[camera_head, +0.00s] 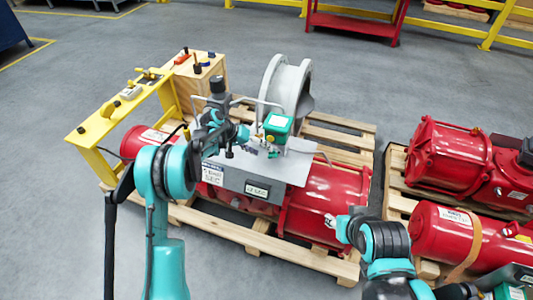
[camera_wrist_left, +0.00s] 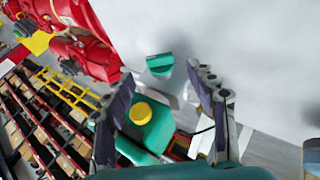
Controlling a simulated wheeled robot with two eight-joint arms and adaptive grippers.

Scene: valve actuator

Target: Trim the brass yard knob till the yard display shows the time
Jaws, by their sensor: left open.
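A yellow round knob (camera_wrist_left: 140,113) sits on a green box (camera_wrist_left: 155,130) in the left wrist view; I cannot be sure it is the brass yard knob. A green knob (camera_wrist_left: 159,65) stands on the grey plate beyond it. My left gripper (camera_wrist_left: 165,78) is open, its fingers spread on either side of the view of these parts; contact is not clear. In the head view the left gripper (camera_head: 238,145) is over the grey plate (camera_head: 298,168), left of the green box (camera_head: 278,125). A small display-like label (camera_head: 258,190) on the front panel is too small to read surely.
The red actuator (camera_head: 325,200) lies on a wooden pallet (camera_head: 245,236). A yellow stand (camera_head: 106,112) and wooden box (camera_head: 200,85) are at left. A grey flanged ring (camera_head: 288,85) rises behind the plate. More red cylinders (camera_head: 450,155) sit at right.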

